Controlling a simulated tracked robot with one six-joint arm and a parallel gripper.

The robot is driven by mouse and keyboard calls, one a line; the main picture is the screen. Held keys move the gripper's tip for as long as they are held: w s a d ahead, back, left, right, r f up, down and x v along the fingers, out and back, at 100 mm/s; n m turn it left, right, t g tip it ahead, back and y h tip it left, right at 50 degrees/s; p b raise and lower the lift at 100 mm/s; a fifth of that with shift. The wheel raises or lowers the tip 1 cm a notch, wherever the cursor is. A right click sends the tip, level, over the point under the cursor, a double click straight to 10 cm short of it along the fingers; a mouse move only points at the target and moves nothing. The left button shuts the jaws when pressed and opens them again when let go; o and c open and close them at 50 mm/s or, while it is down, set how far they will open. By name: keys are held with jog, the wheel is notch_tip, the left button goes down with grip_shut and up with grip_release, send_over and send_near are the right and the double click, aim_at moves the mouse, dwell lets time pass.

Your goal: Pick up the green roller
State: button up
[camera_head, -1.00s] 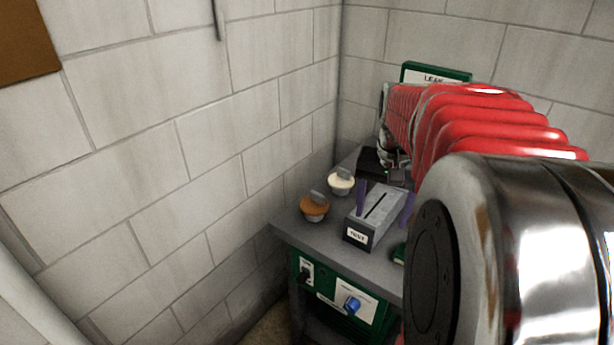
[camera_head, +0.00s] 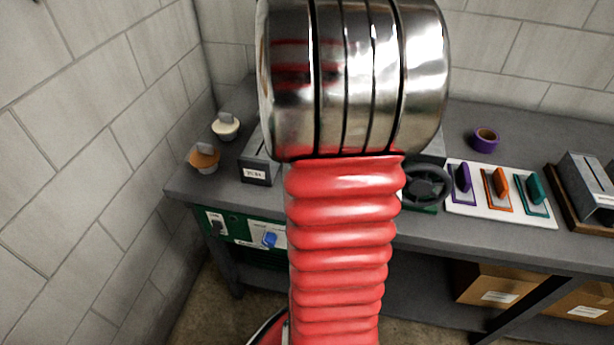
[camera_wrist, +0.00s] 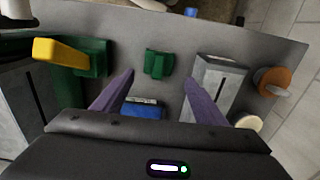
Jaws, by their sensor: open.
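A small green piece (camera_wrist: 158,64), which looks like the green roller, lies on the grey bench in the wrist view. My gripper (camera_wrist: 160,80) is open above the bench, with its purple fingers apart. The green piece shows in the gap just beyond the fingertips, and nothing is held. I cannot tell how high the fingers are above it. In the head view my arm hides the gripper and this piece.
A grey slotted box (camera_wrist: 215,80) stands close by the right finger. A green part with a yellow handle (camera_wrist: 60,50) is at left. A blue block (camera_wrist: 145,108) lies between the fingers. An orange-topped cup (camera_head: 205,158), cream-topped cup (camera_head: 226,126) and white tray (camera_head: 500,213) share the bench.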

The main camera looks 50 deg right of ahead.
notch_tip(320, 180, down, 7)
jog(key=shift+r, duration=0.15)
dwell(0.4)
jog(key=shift+s+d+f, duration=0.1)
jog(key=shift+f, duration=2.5)
jog(key=c, duration=1)
jog(key=shift+r, duration=0.15)
notch_tip(320, 180, up, 10)
jog(key=shift+f, duration=0.1)
